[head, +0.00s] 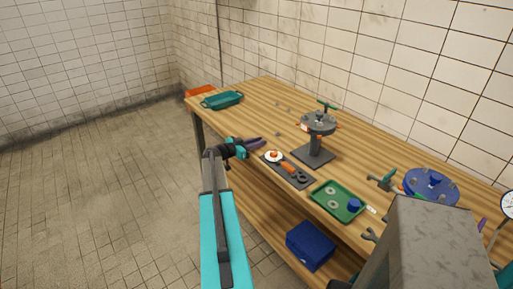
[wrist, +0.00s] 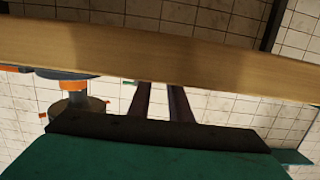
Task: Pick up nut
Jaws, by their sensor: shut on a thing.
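My gripper (head: 257,142) is over the near edge of the wooden workbench in the head view, its purple fingers pointing right. The fingers also show in the wrist view (wrist: 161,100), where the bench edge cuts across their far ends. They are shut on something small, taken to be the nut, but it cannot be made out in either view. A small grey piece (head: 277,133) lies on the bench just beyond the fingertips; whether it is a nut is too small to tell.
The workbench (head: 245,95) carries a grey flanged stand (head: 313,150), a dark mat (head: 302,182) with an orange-handled tool, a green tray (head: 322,203), a blue flanged part (head: 430,182) and a teal tray (head: 222,100). A blue box (head: 310,245) sits below. Floor at left is clear.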

